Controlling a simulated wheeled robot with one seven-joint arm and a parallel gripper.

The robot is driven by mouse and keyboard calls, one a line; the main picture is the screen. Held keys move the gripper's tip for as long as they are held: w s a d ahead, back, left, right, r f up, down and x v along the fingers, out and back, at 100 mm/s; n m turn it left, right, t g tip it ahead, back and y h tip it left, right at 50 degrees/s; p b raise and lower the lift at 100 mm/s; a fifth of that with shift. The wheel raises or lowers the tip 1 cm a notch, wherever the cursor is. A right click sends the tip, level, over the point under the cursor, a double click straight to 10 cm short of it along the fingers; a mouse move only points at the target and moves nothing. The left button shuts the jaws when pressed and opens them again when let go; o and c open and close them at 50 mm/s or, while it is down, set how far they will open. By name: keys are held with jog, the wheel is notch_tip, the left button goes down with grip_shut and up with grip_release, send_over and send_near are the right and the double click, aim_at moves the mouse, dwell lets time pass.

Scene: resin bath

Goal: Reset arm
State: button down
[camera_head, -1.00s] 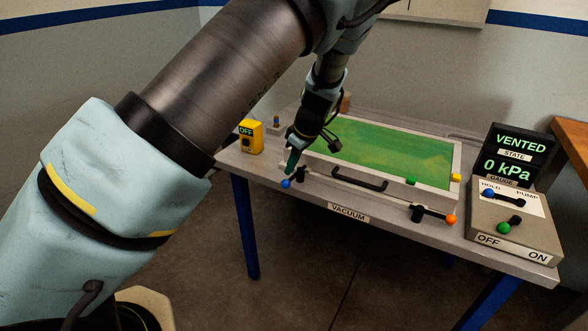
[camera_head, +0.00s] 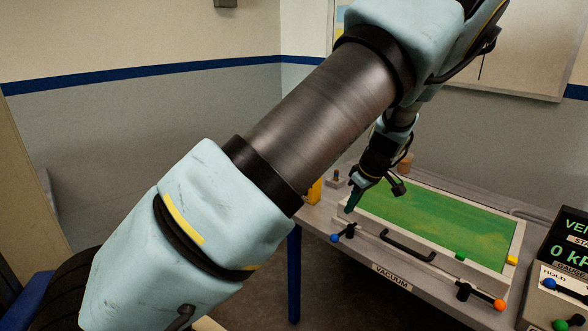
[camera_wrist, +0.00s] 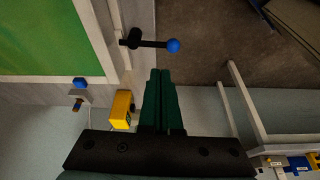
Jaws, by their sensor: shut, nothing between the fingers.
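My gripper (camera_head: 351,204) is shut and empty in the head view, with its green fingers pointing down near the front left corner of the green-topped vacuum bath (camera_head: 430,213). In the wrist view the closed fingers (camera_wrist: 160,75) point toward a clamp lever with a blue ball (camera_wrist: 173,46), apart from it. The same blue ball (camera_head: 335,238) shows in the head view just below the fingertips. My arm crosses the middle of the head view.
A second clamp lever with an orange ball (camera_head: 499,305) and a black handle (camera_head: 407,245) are on the bath's front. A yellow box (camera_wrist: 122,109) stands left of the fingers. A control box (camera_head: 560,290) and gauge display (camera_head: 570,240) are cut off at right.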

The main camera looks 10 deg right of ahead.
jog(key=a+r+m+g+h, duration=0.1)
jog(key=a+r, duration=0.1)
jog(key=a, duration=0.8)
jog(key=a+r+m+g, duration=0.1)
jog(key=a+r, duration=0.1)
jog(key=a, duration=0.8)
jog(key=s+a+r+m, duration=0.2)
jog(key=s+a, duration=0.3)
jog(key=a, duration=0.3)
jog(key=s+a+r+m+h, duration=0.1)
jog(key=s+a+r+m, duration=0.1)
jog(key=s+a, duration=0.4)
jog(key=shift+a+r+m, duration=0.4)
jog(key=shift+a+r, duration=0.2)
jog(key=shift+a, duration=0.35)
